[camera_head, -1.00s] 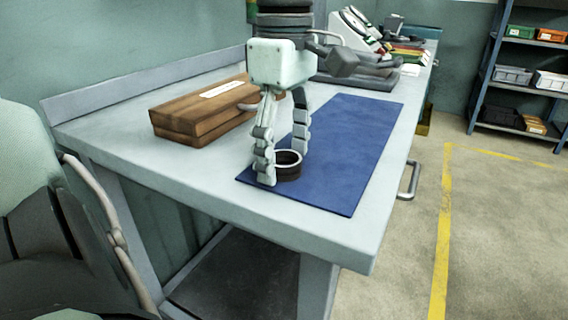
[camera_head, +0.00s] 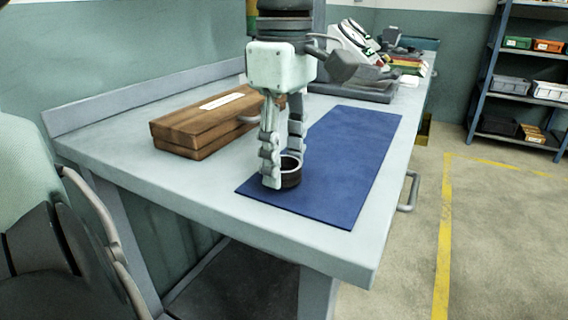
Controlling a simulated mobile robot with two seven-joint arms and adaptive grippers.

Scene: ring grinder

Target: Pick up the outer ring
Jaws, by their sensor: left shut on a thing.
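The outer ring (camera_head: 291,178) is a short dark ring with a lighter rim, at the near left part of the blue mat (camera_head: 345,150) on the workbench. My left gripper (camera_head: 284,168) points straight down at it from above. Its fingers are shut on the ring, with one finger at the ring's near left side and the other at its far side. The near finger hides part of the ring. The ring looks level and at the mat's surface; I cannot tell if there is any gap beneath it. My right gripper is not in view.
A wooden box (camera_head: 196,132) with a pale label lies left of the mat. Grey equipment (camera_head: 355,82) stands behind the mat on the bench (camera_head: 205,190). A shelf with bins (camera_head: 513,75) is at the far right. The mat's right part is clear.

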